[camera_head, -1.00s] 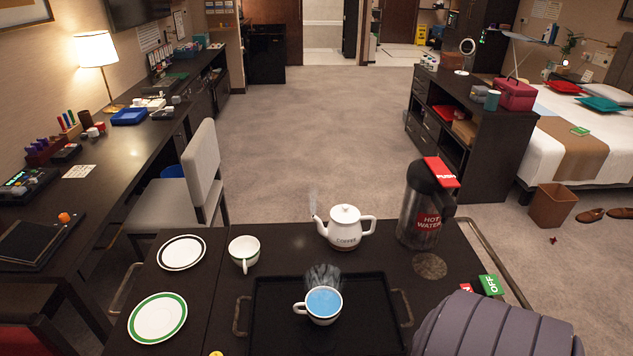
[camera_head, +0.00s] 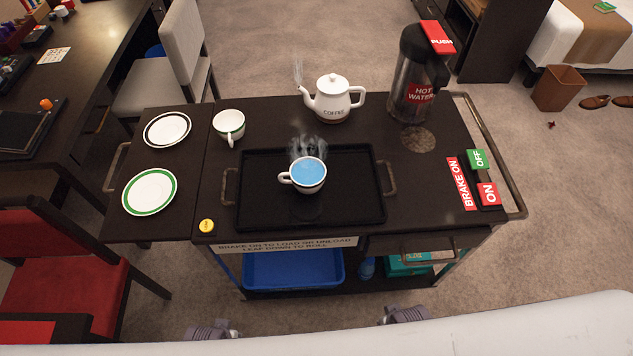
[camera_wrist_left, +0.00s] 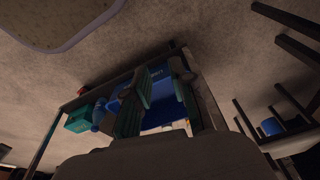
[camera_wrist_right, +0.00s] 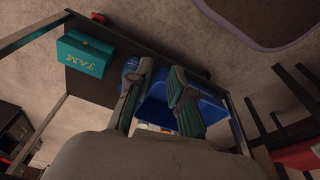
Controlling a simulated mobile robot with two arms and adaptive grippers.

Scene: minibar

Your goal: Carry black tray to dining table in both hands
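The black tray (camera_head: 260,215) lies flat on the dark cart (camera_head: 440,190) in the head view, with a metal handle at each short end. A white cup of blue liquid (camera_head: 308,175) steams on it. My left gripper (camera_head: 212,328) and right gripper (camera_head: 404,313) are at the bottom edge of the head view, on the near side of the cart, apart from the tray. In the wrist views, the left fingers (camera_wrist_left: 158,95) and right fingers (camera_wrist_right: 157,95) stand apart with nothing between them. I cannot tell which surface is the dining table.
A steaming coffee pot (camera_head: 333,100), a hot water flask (camera_head: 412,85), an empty cup (camera_head: 229,127) and two plates (camera_head: 150,192) share the cart top. A brake switch (camera_head: 481,180) is at right. A blue bin (camera_head: 293,270) sits on the lower shelf. A red chair (camera_head: 60,260) stands left.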

